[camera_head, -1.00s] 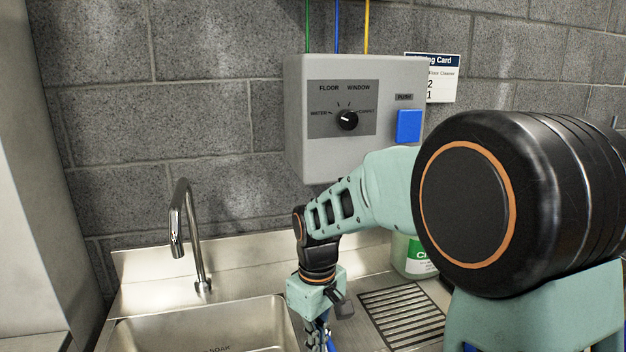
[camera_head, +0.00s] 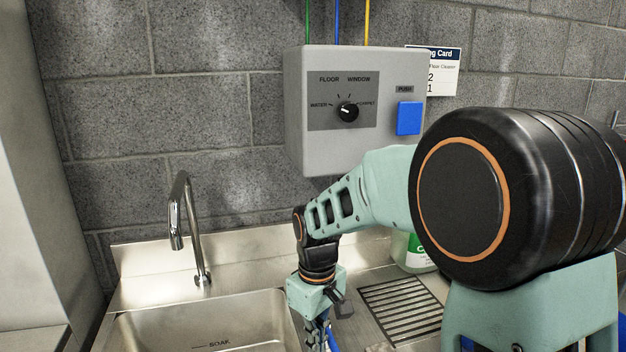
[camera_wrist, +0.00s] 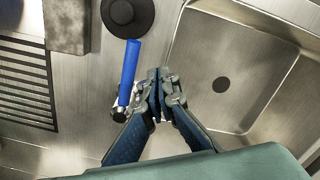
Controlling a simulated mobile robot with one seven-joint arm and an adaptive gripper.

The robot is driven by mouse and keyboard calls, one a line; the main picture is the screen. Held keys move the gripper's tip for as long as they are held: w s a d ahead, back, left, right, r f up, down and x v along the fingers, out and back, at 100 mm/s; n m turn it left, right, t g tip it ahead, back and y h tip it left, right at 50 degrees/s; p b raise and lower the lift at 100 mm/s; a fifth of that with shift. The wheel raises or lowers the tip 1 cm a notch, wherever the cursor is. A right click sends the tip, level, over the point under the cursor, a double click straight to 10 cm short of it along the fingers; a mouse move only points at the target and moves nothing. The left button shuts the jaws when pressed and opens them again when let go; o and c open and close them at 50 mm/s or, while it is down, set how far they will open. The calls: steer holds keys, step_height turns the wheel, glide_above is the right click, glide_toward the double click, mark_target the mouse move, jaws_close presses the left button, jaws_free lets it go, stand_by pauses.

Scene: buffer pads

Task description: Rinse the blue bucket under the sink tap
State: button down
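The curved metal tap (camera_head: 185,225) stands at the sink's back left in the head view. The steel sink basin (camera_head: 210,325) lies below it, marked SOAK; its dark drain (camera_wrist: 221,85) shows in the wrist view. My gripper (camera_wrist: 159,80) points down beside the basin, its fingertips together with nothing seen between them. A blue bar-like handle (camera_wrist: 128,72) with a metal end is just left of the fingers; contact cannot be told. No whole blue bucket shows. A blue patch (camera_head: 622,325) at the right edge is mostly hidden by my arm, and I cannot tell what it is.
A grey dispenser box (camera_head: 350,115) with a dial and a blue push button (camera_head: 409,118) hangs above the counter. A slotted drain grate (camera_head: 400,308) lies right of my gripper. A white and green container (camera_head: 413,252) stands behind my arm. The basin looks empty.

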mark_target(338, 350)
steer(key=shift+f+b, duration=0.3)
steer(key=shift+f, duration=0.5)
steer(key=shift+s+d, duration=0.1)
steer(key=shift+d, duration=0.95)
steer(key=shift+d+p, duration=0.3)
steer(key=shift+d, duration=0.75)
steer(key=shift+w+d, duration=0.1)
steer(key=shift+w, duration=0.1)
